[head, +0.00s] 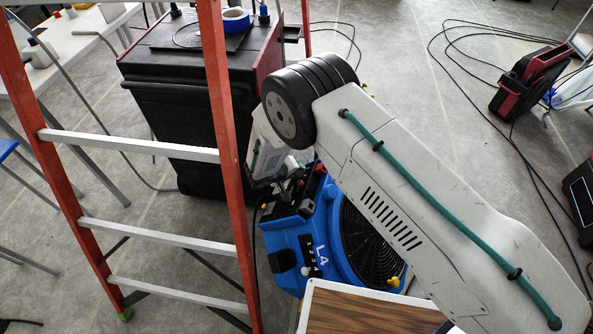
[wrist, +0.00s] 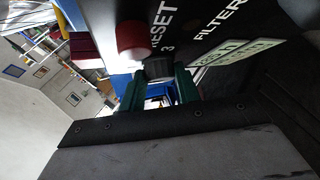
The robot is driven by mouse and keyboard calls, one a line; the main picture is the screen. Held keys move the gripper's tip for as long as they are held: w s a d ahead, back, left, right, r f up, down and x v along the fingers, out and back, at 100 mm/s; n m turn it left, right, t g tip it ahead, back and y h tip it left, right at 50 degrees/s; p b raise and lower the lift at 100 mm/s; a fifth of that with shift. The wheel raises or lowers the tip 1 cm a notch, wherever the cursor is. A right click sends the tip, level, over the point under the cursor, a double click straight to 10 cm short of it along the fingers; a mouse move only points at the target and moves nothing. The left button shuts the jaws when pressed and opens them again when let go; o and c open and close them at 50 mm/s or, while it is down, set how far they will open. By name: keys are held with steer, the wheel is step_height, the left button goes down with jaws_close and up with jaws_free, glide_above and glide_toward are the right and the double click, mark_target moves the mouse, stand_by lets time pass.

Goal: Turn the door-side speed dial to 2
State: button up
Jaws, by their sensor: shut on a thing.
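In the wrist view, my gripper (wrist: 160,82) has its green fingers on either side of a small black knob (wrist: 158,67) and is shut on it. The knob sits on a dark panel beside a printed "3" and the word "RESET". The setting of the knob cannot be read. In the head view, my gripper is mostly hidden behind my arm, above a blue machine (head: 283,247) marked "L4". That machine has a small black panel (head: 309,252) with numbers on its near side. Which machine is the door-side one, I cannot tell.
A red button (wrist: 131,40) stands close to the knob. A black wheeled case (head: 180,105) with blue tape (head: 236,20) on top stands behind. An orange ladder (head: 223,130) stands close at the left. A wood-topped thing (head: 365,312) is in front. Cables cross the floor at right.

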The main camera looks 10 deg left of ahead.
steer(key=shift+f+m+h, duration=0.1)
steer(key=shift+m+h, duration=0.5)
steer(key=shift+m, duration=0.1)
steer(key=shift+s+t, duration=0.1)
steer(key=shift+t, duration=0.2)
steer(key=o, duration=1)
steer(key=shift+c, duration=0.2)
